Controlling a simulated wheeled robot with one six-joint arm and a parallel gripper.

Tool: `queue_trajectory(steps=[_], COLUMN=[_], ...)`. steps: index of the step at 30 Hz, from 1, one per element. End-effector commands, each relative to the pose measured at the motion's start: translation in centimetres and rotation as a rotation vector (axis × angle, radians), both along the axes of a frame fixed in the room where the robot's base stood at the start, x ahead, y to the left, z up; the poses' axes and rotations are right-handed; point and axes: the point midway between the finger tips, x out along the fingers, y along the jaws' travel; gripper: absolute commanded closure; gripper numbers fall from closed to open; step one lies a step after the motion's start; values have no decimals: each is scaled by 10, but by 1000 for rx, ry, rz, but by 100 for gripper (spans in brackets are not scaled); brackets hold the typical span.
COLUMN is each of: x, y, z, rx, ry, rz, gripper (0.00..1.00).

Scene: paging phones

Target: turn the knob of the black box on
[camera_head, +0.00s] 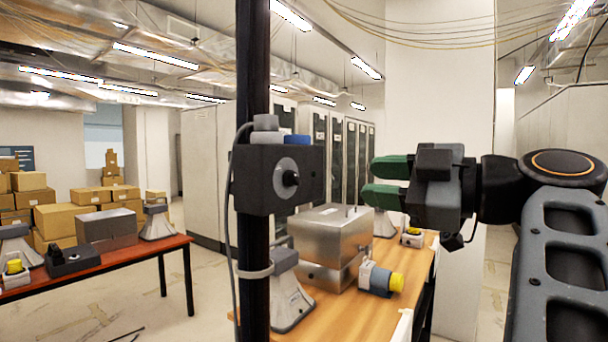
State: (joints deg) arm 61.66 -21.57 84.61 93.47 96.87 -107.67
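A black box (257,180) is fixed on a dark upright pole (252,75). A round grey dial plate with a small black knob (290,178) is on its face. My gripper (376,181) is to the right of the box at about the same height in the picture. Its two green fingers point left, one above the other, with a gap between them. It is open and empty, and apart from the knob. A second black box (72,261) with a knob-like top lies on the red-brown table at the left.
A wooden table (345,318) below carries metal boxes (330,232), a grey device with a yellow button (385,280) and horn-shaped speakers (290,300). The red-brown table (125,242) stands left. Cardboard boxes (65,220) are stacked behind it. A cable runs down beside the pole.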

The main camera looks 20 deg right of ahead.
Motion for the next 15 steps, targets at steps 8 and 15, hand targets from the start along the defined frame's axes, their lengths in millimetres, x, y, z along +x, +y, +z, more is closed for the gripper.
queue_trajectory(steps=[8,15], x=[32,63], y=[26,49], z=[3,3], rx=[-2,-1], ry=[-4,-2], rz=[9,6], gripper=[62,62])
